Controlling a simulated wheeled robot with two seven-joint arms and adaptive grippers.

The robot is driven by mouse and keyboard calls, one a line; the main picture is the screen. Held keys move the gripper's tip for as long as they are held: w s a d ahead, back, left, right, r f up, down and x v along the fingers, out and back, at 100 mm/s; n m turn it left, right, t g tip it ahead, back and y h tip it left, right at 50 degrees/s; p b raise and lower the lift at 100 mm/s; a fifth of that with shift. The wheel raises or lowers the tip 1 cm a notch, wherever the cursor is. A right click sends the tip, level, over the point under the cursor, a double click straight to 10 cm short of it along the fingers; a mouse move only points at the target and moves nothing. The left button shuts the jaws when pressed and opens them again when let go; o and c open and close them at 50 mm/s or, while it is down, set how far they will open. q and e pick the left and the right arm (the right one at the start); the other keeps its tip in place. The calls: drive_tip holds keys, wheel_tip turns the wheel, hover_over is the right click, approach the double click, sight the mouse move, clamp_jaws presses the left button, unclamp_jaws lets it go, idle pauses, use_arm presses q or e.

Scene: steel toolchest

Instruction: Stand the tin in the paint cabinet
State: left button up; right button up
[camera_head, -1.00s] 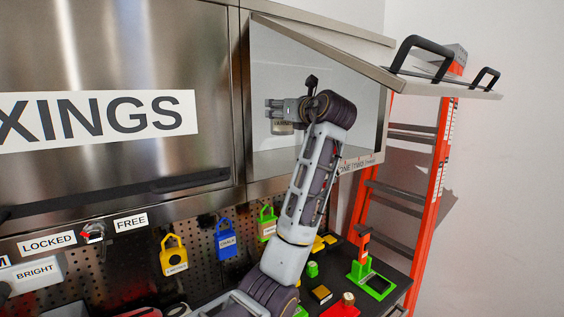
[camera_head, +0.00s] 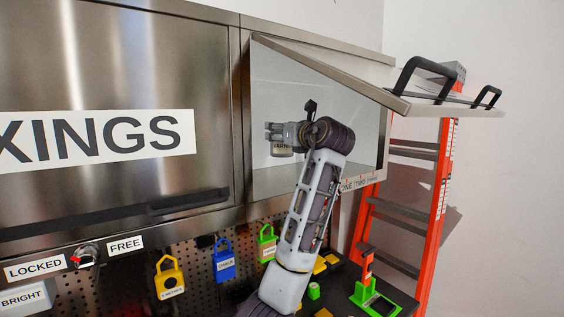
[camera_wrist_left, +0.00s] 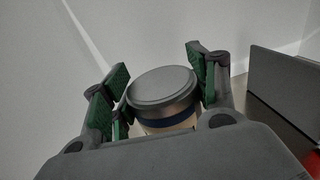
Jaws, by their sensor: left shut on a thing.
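The paint cabinet (camera_head: 275,82) is the pale open compartment at upper centre in the head view, with its steel door (camera_head: 330,62) swung up. My left gripper (camera_head: 282,137) is at the opening, overlapping the pale interior. In the left wrist view the tin (camera_wrist_left: 163,95) shows a grey lid and a dark blue band, upright between the green-padded fingers of the gripper (camera_wrist_left: 160,85). Whether the tin touches the cabinet floor is hidden. My right gripper is out of view.
The raised door's black handles (camera_head: 425,75) stick out right. An orange ladder (camera_head: 432,190) stands right. Yellow (camera_head: 170,278), blue (camera_head: 224,262) and green (camera_head: 267,246) padlocks hang on pegboard below.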

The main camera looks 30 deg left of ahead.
sight(282, 155)
use_arm(q)
wheel_tip(282, 155, down, 3)
drive_tip(key=shift+r, duration=0.2)
drive_tip(key=shift+f, duration=0.55)
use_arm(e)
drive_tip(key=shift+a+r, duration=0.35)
use_arm(q)
drive_tip(key=shift+f, duration=0.15)
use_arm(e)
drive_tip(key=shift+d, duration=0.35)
use_arm(q)
drive_tip(key=shift+f+p, duration=0.55)
drive_tip(key=shift+f, duration=1.4)
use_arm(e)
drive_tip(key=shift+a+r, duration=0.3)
use_arm(q)
drive_tip(key=shift+f, duration=0.1)
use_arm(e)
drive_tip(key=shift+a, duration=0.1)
use_arm(q)
drive_tip(key=o, duration=1.3)
drive_tip(key=shift+c, duration=0.2)
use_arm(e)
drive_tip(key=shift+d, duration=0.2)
